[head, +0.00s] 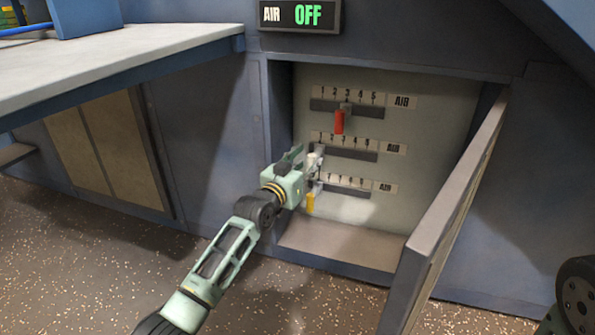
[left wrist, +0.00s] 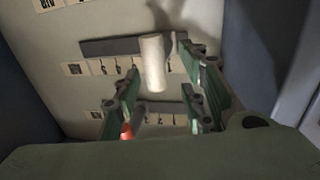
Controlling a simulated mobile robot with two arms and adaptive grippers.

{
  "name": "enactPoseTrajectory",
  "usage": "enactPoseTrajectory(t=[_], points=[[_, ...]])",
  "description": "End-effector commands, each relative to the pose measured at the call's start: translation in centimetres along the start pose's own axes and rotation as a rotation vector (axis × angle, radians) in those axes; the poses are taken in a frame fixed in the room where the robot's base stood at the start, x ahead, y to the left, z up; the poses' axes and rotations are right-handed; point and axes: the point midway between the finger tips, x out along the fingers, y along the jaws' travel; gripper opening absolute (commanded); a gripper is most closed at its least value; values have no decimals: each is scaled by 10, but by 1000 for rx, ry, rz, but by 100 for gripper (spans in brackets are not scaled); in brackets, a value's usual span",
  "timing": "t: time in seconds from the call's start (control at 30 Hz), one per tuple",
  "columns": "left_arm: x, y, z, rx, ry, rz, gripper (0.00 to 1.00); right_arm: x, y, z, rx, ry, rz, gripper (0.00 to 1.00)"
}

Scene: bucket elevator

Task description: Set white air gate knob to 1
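The white air gate knob (head: 314,160) is on the middle slider row, at its left end near the 1 mark. In the left wrist view, where the panel looks upside down, the white knob (left wrist: 153,62) stands between my left gripper's two fingers. My left gripper (head: 308,172) is at the knob, its fingers spread with a visible gap and not clearly touching it. My right gripper is not in view.
A red knob (head: 339,121) is on the upper row near 3. A yellow knob (head: 310,203) is at the left of the lower row, just below my gripper. The open cabinet door (head: 446,220) stands at the right. The display (head: 299,15) reads AIR OFF.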

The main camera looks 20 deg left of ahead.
Motion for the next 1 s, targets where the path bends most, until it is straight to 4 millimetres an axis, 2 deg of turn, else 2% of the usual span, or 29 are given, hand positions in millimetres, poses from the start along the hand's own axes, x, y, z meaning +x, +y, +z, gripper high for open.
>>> enactPoseTrajectory(t=[0.17,0.5,0.6,0.77,1.0], points=[[-25,-1,2,0,-2,-1,38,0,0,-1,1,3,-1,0],[-90,-1,2,0,-3,-2,38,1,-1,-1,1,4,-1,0],[-104,-1,2,0,-3,-2,38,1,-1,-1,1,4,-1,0],[-114,-2,1,0,-1,-3,38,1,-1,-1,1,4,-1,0],[-116,-2,1,-1,-2,-3,38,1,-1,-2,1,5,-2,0]])
